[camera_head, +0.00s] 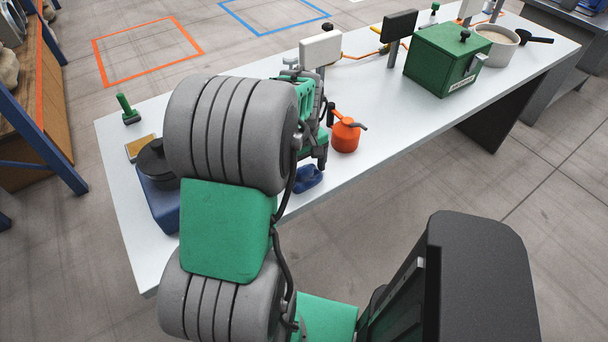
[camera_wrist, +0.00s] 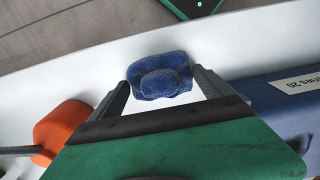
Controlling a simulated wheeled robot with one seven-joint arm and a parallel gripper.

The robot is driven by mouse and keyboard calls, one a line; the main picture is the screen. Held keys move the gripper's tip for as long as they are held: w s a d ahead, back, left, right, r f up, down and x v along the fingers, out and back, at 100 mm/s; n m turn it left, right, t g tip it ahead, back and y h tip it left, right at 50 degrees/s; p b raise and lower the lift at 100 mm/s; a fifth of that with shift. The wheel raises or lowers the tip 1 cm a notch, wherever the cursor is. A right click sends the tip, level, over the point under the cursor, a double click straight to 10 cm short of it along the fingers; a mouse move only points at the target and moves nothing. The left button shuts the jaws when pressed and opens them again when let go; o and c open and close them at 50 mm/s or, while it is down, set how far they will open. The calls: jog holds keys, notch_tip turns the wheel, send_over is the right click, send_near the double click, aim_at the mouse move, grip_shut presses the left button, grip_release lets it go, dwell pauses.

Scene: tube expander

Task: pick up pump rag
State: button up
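The pump rag is a crumpled blue cloth (camera_head: 308,179) on the white table near its front edge, below my gripper in the head view. It also shows in the wrist view (camera_wrist: 161,76), lying between and just beyond the fingertips. My gripper (camera_wrist: 158,84) is open, with one finger on each side of the rag's near part. I cannot tell whether the fingers touch it. In the head view my gripper (camera_head: 322,135) is partly hidden behind my arm.
An orange can (camera_head: 345,135) stands close right of the rag in the head view. A blue box with a dark round top (camera_head: 157,160) is at the left. A green box (camera_head: 440,60) and a pot (camera_head: 497,46) stand farther right. The white table (camera_head: 400,120) is clear between.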

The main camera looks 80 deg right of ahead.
aim_at(304, 168)
jog(key=c, duration=0.9)
jog(key=shift+r, duration=0.1)
jog(key=shift+r, duration=0.25)
notch_tip(304, 168, up, 2)
jog(key=shift+r, duration=0.25)
jog(key=a+r, duration=0.2)
jog(key=a+r+b, duration=0.1)
jog(key=r, duration=0.1)
jog(key=shift+s+a, duration=0.1)
jog(key=shift+s, duration=0.25)
jog(key=a+r, duration=0.2)
jog(key=a, duration=0.1)
jog(key=s+a+r+b, duration=0.1)
jog(key=a+r, duration=0.1)
jog(key=a, duration=0.2)
jog(key=s+a+r, duration=0.1)
jog(key=a+r, duration=0.1)
jog(key=a, duration=0.1)
jog(key=shift+s+a, duration=0.15)
jog(key=shift+a, duration=0.15)
